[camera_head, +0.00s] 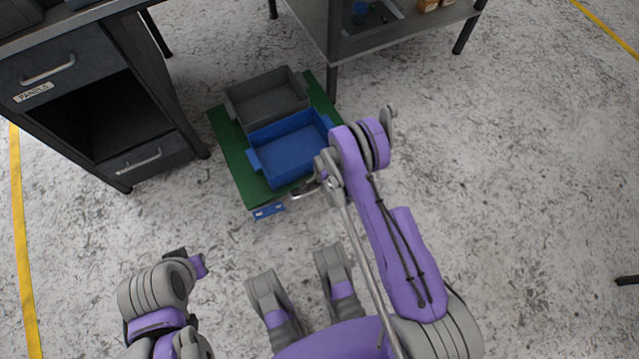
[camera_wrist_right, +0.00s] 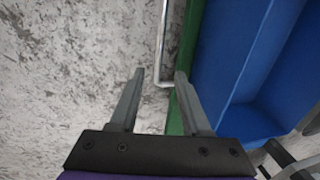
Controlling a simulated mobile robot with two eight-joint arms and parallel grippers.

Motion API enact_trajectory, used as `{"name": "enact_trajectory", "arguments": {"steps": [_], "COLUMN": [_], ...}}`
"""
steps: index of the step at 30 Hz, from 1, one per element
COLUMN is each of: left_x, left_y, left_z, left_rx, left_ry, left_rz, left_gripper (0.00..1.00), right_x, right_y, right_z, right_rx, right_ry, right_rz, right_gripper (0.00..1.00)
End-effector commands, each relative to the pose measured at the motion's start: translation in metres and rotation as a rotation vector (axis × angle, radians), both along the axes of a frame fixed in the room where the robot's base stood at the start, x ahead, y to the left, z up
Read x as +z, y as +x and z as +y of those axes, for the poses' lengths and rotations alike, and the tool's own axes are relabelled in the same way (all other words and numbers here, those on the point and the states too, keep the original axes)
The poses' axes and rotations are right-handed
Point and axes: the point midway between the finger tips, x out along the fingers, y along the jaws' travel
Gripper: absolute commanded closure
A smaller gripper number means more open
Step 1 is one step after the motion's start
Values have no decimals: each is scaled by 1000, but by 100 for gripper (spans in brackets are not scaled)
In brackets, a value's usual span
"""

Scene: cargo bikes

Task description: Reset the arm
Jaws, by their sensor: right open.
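My right arm (camera_head: 392,245) reaches forward over the right side of a green cart (camera_head: 233,155). Its gripper (camera_wrist_right: 160,75) is open in the right wrist view, with its two grey fingers apart. The cart's metal handle (camera_wrist_right: 163,45) appears between and beyond the fingertips, and nothing is visibly clamped. In the head view the wrist and arm hide much of that gripper near the handle (camera_head: 305,190). My left arm (camera_head: 152,292) is folded low at the left, and its jaws cannot be made out.
A grey bin (camera_head: 232,110) and a blue bin (camera_head: 255,160) sit on the cart. A dark workbench with drawers (camera_head: 60,68) stands left, and a grey table (camera_head: 415,22) stands behind. Speckled floor (camera_head: 530,180) is open at right, with yellow lines at the edges.

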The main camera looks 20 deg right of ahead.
Motion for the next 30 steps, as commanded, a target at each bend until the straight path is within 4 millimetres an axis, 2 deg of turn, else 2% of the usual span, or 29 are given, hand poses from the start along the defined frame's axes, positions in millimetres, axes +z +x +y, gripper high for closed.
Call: {"name": "enact_trajectory", "arguments": {"steps": [1, 6, 24, 26, 29, 30], "left_x": [2, 4, 4, 4, 4, 4], "left_y": [0, -1, -1, -1, -1, -1], "left_z": [0, 0, 0, 0, 0, 0], "left_rx": [0, 0, 0, 0, 0, 0], "left_ry": [0, 0, 0, 0, 0, 0], "left_rz": [0, -1, -1, -1, -1, -1], "left_gripper": [100, 100, 100, 100, 100, 100], "right_x": [8, 16, 19, 26, 53, 69], "right_y": [-1, -3, -2, 0, 6, 8], "right_z": [0, 0, 0, 0, 1, 1], "right_rx": [0, 0, 4, 17, 72, 104], "right_ry": [0, 0, -1, -4, -16, -23], "right_rz": [0, 0, -1, -3, -11, -16], "right_gripper": [53, 53, 53, 53, 53, 53]}}
